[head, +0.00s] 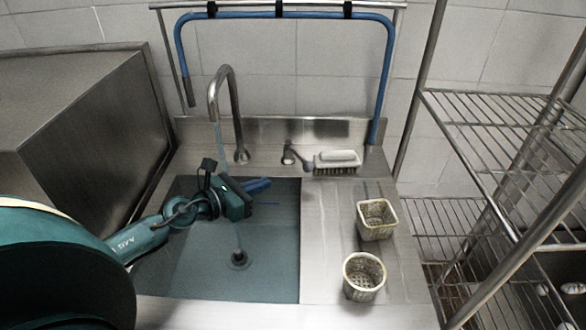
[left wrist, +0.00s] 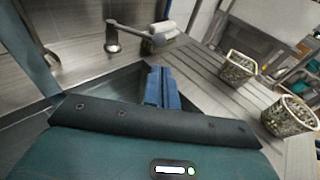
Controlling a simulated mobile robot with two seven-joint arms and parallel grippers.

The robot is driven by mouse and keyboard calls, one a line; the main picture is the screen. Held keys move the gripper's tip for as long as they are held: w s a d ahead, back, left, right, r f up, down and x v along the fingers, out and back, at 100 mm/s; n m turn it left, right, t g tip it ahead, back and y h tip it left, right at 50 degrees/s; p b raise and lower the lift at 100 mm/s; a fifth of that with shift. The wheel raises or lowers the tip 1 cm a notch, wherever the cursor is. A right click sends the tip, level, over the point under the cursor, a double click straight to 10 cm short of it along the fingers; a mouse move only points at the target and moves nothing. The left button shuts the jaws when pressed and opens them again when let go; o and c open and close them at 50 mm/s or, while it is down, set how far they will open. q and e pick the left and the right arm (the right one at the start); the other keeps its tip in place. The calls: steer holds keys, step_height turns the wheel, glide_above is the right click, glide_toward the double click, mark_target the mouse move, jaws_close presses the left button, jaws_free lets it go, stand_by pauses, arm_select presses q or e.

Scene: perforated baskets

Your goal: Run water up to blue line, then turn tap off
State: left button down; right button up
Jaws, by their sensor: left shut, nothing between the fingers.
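The steel tap (head: 228,92) arches over the sink (head: 205,262), and a thin bluish stream (head: 219,138) falls from its spout. The basin looks bluish, with the drain (head: 239,258) showing through; I cannot tell the water depth. A short, faint blue line (head: 284,203) shows on the basin's right side. The tap lever (head: 296,155) sits behind the sink's right part; it also shows in the left wrist view (left wrist: 143,33). My left gripper (head: 264,184) is over the basin, its blue fingers shut and empty, in front of the lever and apart from it. My right gripper is not in view.
A white brush (head: 338,161) lies right of the lever. Two perforated baskets (head: 377,219) (head: 364,276) stand on the drainboard (head: 325,235) to the right. A wire rack (head: 490,110) stands further right, and a blue hose (head: 290,15) hangs behind.

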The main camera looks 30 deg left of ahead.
mark_target(304, 168)
arm_select(q)
steer(key=x, duration=1)
steer(key=shift+w+p, duration=0.1)
steer(key=shift+p, duration=0.25)
steer(key=shift+w+d+f, duration=0.1)
steer(key=shift+w, duration=0.3)
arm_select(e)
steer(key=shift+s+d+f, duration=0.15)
arm_select(q)
steer(key=shift+w+b, duration=0.1)
steer(key=shift+b, duration=0.2)
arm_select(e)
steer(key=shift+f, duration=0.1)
